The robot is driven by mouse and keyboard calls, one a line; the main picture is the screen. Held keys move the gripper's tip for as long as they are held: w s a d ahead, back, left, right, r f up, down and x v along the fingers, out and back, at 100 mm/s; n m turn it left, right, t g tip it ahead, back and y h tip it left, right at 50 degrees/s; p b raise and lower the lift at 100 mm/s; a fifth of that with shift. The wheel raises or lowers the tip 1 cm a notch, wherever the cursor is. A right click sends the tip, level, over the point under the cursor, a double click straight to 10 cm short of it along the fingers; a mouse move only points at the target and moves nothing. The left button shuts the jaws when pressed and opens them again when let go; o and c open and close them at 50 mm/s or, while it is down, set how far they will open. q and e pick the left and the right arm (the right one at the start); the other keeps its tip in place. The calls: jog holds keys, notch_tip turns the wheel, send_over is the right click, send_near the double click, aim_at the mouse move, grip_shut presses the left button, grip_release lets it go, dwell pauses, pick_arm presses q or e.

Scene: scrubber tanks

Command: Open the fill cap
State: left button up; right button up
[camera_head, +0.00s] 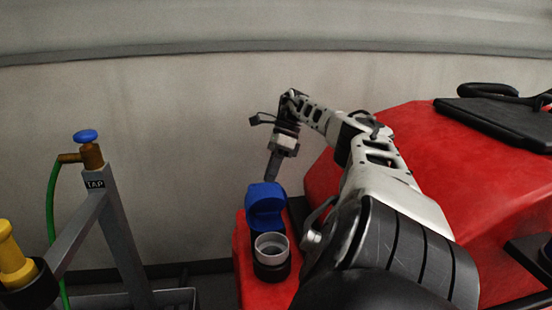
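The blue fill cap (266,207) stands tipped up at the back of the filler neck (271,248), with its hollow side showing. The neck's grey-white round mouth is uncovered, above a black collar on the red machine (243,270). My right arm reaches over the machine from the lower right. My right gripper (271,172) points down just above and behind the raised cap. The fingers overlap in this view, so their gap does not show, and I cannot tell whether they touch the cap. My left gripper is not in view.
A grey stand labelled TAP (97,184) is at the left, with a brass tap, blue knob (86,136) and green hose (52,205). A yellow handle (12,256) is at the lower left. A black lid (497,120) lies on the machine at right. A pale wall stands behind.

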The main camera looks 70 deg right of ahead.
pick_arm(q)
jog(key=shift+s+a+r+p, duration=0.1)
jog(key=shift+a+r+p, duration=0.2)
jog(key=shift+p, duration=0.65)
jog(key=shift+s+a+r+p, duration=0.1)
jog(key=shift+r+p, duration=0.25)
jog(key=shift+p, duration=0.55)
pick_arm(e)
jog(key=v, duration=0.6)
jog(key=shift+r, duration=0.2)
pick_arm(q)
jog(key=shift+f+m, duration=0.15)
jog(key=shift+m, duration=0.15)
pick_arm(e)
jog(key=shift+s+d, duration=0.1)
jog(key=shift+d, duration=0.05)
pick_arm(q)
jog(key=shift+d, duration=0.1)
